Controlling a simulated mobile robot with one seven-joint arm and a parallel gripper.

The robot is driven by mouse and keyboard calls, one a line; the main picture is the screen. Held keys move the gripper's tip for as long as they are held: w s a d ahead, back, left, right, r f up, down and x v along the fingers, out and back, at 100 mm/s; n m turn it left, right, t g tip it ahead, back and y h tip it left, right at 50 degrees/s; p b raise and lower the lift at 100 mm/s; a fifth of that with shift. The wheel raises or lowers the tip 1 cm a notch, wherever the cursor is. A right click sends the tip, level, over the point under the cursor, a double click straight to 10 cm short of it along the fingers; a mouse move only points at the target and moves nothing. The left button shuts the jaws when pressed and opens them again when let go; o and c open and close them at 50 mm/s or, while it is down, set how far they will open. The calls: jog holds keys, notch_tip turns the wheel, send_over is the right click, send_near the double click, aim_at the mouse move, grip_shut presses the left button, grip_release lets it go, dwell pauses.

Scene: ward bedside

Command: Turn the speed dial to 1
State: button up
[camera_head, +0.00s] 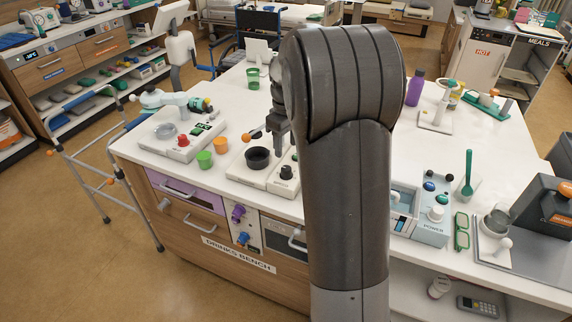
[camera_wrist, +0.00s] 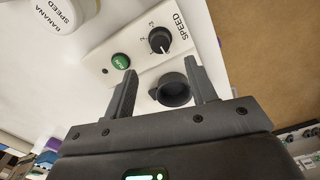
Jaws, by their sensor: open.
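The speed dial (camera_wrist: 160,40) is a round black knob with a pale pointer line, on a white panel (camera_wrist: 98,58) beside the word SPEED. Small marks ring it, but I cannot read which one the pointer meets. In the head view the dial (camera_head: 287,172) sits at the front right of the white base (camera_head: 247,176). My gripper (camera_wrist: 161,76) is open and empty, pointing down over the panel. The dial shows beyond the fingertips, apart from them. In the head view my gripper (camera_head: 279,140) is above the base, and my arm hides the base's right side.
A green RUN button (camera_wrist: 121,61) and a dark round cup (camera_wrist: 173,90) are close to the fingers on the same panel. The bench's front edge is close.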

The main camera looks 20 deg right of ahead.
aim_at(286, 168)
notch_tip(286, 168, down, 8)
jog(key=shift+f, duration=0.2)
jog(key=c, duration=1)
jog(key=shift+m, duration=0.4)
jog(key=m, duration=1)
jog(key=shift+m, duration=0.4)
